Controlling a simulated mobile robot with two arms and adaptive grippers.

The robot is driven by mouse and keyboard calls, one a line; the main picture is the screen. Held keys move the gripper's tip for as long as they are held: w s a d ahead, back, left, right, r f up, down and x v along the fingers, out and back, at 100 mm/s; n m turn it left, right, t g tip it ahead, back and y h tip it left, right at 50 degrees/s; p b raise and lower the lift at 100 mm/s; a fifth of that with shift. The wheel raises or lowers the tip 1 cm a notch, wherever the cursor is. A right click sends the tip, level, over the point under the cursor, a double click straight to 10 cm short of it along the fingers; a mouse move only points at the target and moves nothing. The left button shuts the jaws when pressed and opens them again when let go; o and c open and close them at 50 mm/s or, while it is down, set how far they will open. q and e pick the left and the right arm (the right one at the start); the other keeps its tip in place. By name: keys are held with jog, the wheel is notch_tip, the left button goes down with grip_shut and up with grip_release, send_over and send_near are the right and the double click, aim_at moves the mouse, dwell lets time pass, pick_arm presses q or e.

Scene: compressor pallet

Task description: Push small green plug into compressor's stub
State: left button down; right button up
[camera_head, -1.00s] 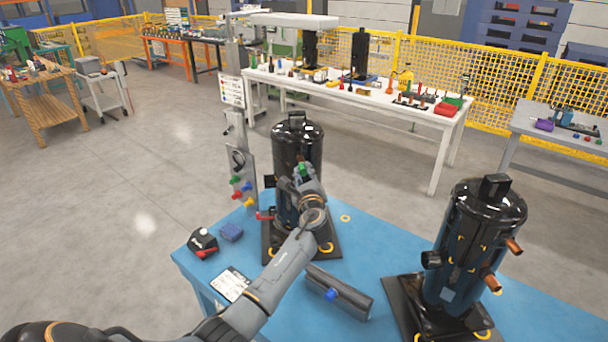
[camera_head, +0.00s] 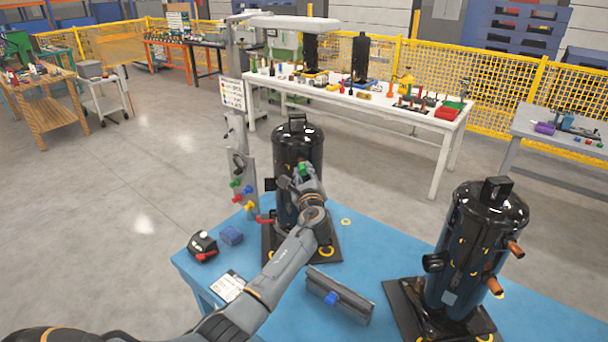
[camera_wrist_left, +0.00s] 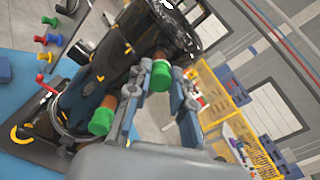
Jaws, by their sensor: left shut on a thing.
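The black compressor (camera_head: 297,150) stands upright on a dark base on the blue table. My left gripper (camera_head: 302,172) is at its upper front side. A small green plug (camera_wrist_left: 160,76) is between the fingertips of my left gripper (camera_wrist_left: 161,74) in the left wrist view, with a copper stub (camera_wrist_left: 146,64) right beside it. I cannot tell how deep the plug sits on the stub. The plug also shows as a green spot in the head view (camera_head: 302,168). Another green plug (camera_wrist_left: 102,121) sits at a lower copper stub (camera_wrist_left: 110,101) of this compressor. My right gripper is out of view.
A second black compressor (camera_head: 474,245) with copper stubs stands at the right of the blue table (camera_head: 385,258). A dark bar-shaped part (camera_head: 338,295) lies at the front. A small black and red device (camera_head: 202,246) and a blue block (camera_head: 231,235) lie at the left.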

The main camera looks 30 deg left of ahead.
pick_arm(q)
jog(key=shift+w+a, duration=0.15)
jog(key=c, duration=1.1)
grip_release()
